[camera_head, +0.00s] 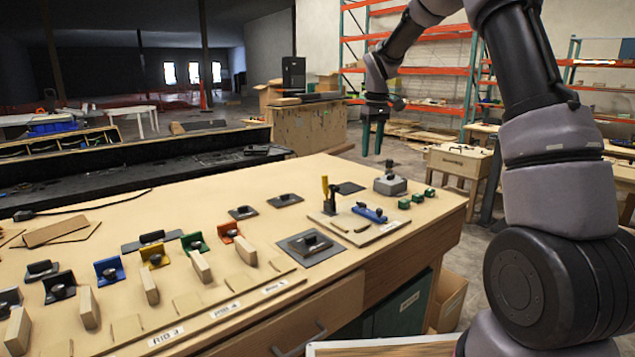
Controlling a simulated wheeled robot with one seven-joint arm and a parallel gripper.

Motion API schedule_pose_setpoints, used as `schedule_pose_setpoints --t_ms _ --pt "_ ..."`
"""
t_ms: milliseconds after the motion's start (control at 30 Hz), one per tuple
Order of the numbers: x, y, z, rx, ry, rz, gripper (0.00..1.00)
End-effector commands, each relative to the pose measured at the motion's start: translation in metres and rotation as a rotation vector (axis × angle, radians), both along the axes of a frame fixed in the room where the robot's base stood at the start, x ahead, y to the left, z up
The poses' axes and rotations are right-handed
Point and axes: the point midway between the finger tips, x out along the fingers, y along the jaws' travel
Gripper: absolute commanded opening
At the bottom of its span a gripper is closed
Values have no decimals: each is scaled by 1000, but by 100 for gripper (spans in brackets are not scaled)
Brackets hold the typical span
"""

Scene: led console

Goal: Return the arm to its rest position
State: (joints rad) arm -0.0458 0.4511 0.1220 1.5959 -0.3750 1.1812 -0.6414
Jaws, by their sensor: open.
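My gripper (373,150) hangs at the upper middle of the head view, with its two dark green fingers pointing down. The fingers are apart with nothing between them. My arm rises from the lower right, bends at the top of the picture and comes down to the gripper. In the picture the gripper is above the back right part of the wooden workbench (190,215), clear of its top. The grey box with a dark knob (390,184) shows just below the fingers, apart from them.
Coloured brackets, such as an orange one (229,232), and upright wooden blocks (201,265) line the left front. Orange shelving (430,60) stands behind.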

Motion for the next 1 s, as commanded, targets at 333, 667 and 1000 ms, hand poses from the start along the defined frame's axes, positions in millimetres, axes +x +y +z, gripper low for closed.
schedule_pose_setpoints --t_ms 333,667,1000 --pt "-132 -26 113 108 -178 -309 46" --pt "-265 -42 145 277 -322 -599 46" --pt "-347 -46 130 429 -400 -793 46"
